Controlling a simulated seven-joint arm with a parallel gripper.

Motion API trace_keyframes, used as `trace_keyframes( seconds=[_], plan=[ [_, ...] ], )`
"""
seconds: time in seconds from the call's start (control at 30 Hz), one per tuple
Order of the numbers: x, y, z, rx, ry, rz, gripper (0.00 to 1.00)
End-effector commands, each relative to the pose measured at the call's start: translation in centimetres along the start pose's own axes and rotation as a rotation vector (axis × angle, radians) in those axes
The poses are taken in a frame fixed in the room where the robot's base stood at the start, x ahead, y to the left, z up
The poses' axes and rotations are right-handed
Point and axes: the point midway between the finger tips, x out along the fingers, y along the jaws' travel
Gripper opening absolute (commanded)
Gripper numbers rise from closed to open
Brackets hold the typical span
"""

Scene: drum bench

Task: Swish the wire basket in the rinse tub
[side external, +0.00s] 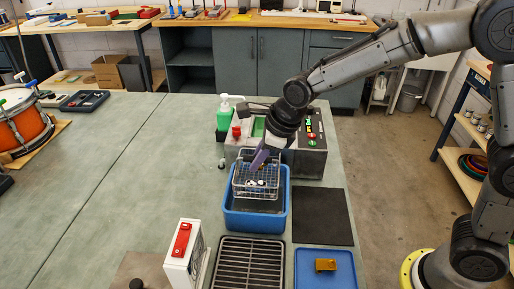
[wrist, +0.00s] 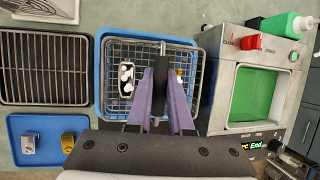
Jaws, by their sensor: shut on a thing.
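The wire basket (side external: 243,187) is over the blue rinse tub (side external: 255,222), upright, its top above the tub's rim. How deep its bottom sits is hard to tell. My gripper (side external: 259,160) has purple fingers and is shut on the basket's handle. In the wrist view the fingers (wrist: 161,72) close on the dark handle bar at the basket's middle. A black-and-white part (wrist: 126,80) lies in the basket, and a small gold part shows beside the right finger. The fingers hide part of the basket.
The grey machine (side external: 310,160) with a green-lined basin stands behind the tub, with a green pump bottle (side external: 223,117) at its left. A black mat (side external: 321,217) is at the tub's right. A wire rack (side external: 250,262) and blue tray (side external: 342,262) are in front.

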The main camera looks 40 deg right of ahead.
Motion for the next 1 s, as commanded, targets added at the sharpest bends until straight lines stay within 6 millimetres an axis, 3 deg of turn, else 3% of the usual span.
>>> trace_keyframes(
  seconds=[1.0],
  plan=[
    [7.5,1.6,-3.1,-0.001,0.0,0.0,0.0]
  ],
)
